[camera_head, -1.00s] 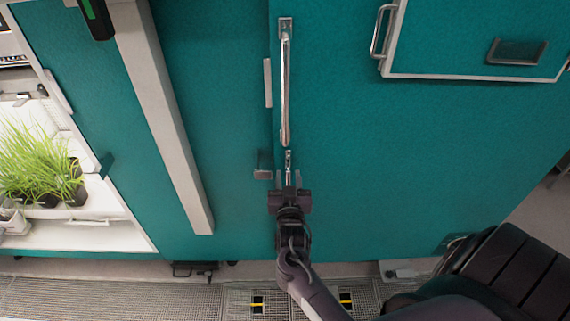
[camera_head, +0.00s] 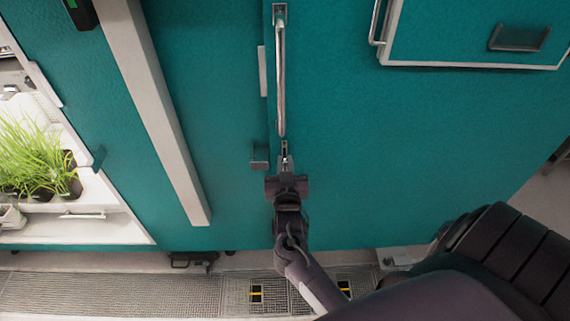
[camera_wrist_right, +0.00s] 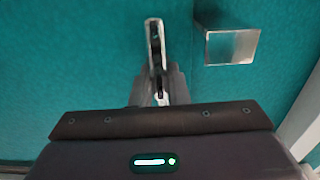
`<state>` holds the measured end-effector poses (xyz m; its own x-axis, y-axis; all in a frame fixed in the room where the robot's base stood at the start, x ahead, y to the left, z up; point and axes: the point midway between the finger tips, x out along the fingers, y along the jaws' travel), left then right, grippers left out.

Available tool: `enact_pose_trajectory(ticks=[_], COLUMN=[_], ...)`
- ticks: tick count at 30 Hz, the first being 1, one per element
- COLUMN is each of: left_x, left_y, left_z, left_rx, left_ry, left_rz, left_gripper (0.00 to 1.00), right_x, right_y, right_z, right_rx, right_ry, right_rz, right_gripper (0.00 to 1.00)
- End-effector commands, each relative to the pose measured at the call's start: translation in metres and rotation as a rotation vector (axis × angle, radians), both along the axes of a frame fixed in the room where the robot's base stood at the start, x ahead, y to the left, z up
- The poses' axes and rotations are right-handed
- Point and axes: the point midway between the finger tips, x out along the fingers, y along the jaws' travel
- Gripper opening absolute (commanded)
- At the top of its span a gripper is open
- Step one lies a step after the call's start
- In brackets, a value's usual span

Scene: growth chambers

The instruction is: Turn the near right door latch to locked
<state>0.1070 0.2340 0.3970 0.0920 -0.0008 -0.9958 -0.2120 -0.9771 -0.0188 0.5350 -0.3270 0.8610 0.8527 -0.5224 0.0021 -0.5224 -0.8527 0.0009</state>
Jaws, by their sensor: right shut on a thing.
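The door latch (camera_head: 284,148) is a small silver lever on the teal door, just below the long door handle (camera_head: 281,80). It points roughly straight up and down in the head view. My right gripper (camera_head: 285,163) comes from below and is shut on the latch. In the right wrist view the latch (camera_wrist_right: 154,40) sticks out beyond the dark fingers (camera_wrist_right: 158,88), which hide part of it. A square metal catch (camera_head: 260,157) sits left of the latch, across the door seam, apart from it. It shows at the right in the wrist view (camera_wrist_right: 230,45). My left gripper is not seen.
A pale vertical post (camera_head: 150,100) stands left of the door. An open lit chamber with grass pots (camera_head: 40,165) is at far left. A white-framed panel (camera_head: 470,35) is at upper right. Floor grating (camera_head: 120,292) runs along the bottom.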

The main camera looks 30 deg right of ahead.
Motion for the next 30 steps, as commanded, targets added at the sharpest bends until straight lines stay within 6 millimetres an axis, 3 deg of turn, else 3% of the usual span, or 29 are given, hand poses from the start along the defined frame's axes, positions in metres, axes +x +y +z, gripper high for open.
enact_pose_trajectory(ticks=[11,30], left_x=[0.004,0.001], left_y=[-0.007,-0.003], left_z=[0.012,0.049], left_rx=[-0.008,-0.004], left_ry=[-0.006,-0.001], left_rz=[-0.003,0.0], left_gripper=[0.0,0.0], right_x=[0.002,0.008], right_y=[0.001,0.009], right_z=[0.003,-0.001], right_rx=[-0.102,-0.597], right_ry=[0.064,0.365], right_rz=[0.0,-0.003], right_gripper=[0.0,0.0])
